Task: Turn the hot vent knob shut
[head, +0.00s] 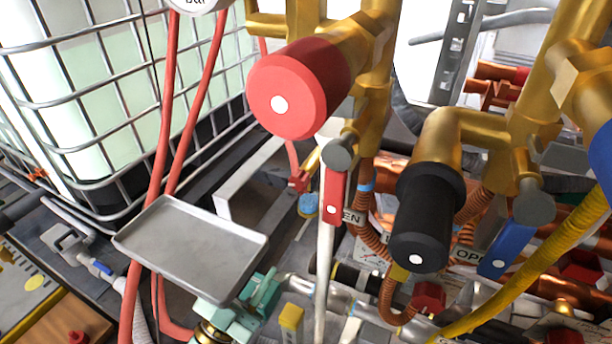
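A large red round knob (290,95) with a white dot on its face sticks out of brass pipework at the upper middle; I take it for the hot vent knob. A red lever handle (334,194) hangs below it, beside a label that ends in "EN". A black round knob (425,222), also with a white dot, stands to the right, near a blue lever (507,248). I cannot clearly make out the fingers of my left gripper among the crowded parts at the bottom. Nothing that I can make out touches the red knob. I see no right gripper.
A grey metal tray (190,250) lies at the lower left, next to red hoses (166,130). A caged white tank (85,90) fills the upper left. A teal fitting (235,300) and a pale rod (322,270) stand below the knob. A yellow hose (540,270) crosses the lower right.

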